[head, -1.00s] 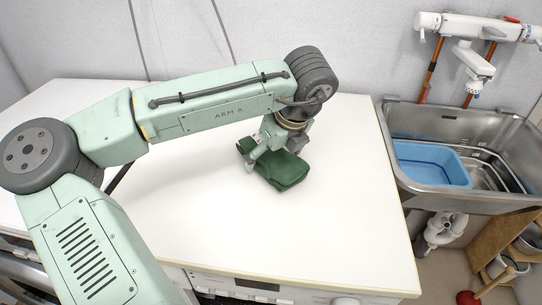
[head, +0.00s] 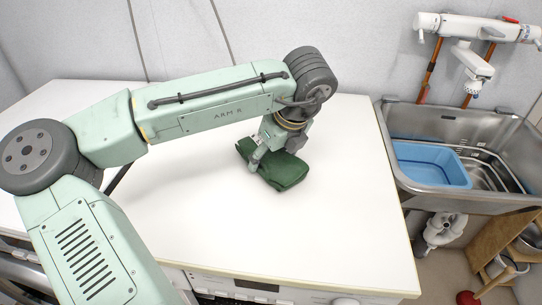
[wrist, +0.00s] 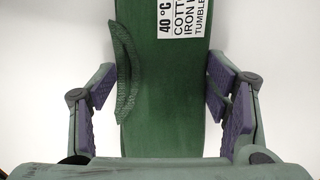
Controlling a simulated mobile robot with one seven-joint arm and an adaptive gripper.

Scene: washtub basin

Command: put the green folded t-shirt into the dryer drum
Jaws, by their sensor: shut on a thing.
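The green folded t-shirt (head: 285,175) lies on the white worktop (head: 345,220), below the end of my arm. In the wrist view the t-shirt (wrist: 165,125) runs up between the two purple-padded fingers and bears a white care label (wrist: 185,17) and a ribbed collar (wrist: 125,75). My gripper (wrist: 160,95) is shut on it, one finger along each side. In the head view my gripper (head: 265,155) points down at the cloth, and its far finger is hidden. No dryer drum opening shows clearly.
A metal sink (head: 480,125) with a blue basin (head: 430,165) stands right of the worktop. A white appliance front with a control panel (head: 255,287) lies under the front edge. A curved metal part (head: 15,270) shows at lower left. The worktop around the t-shirt is clear.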

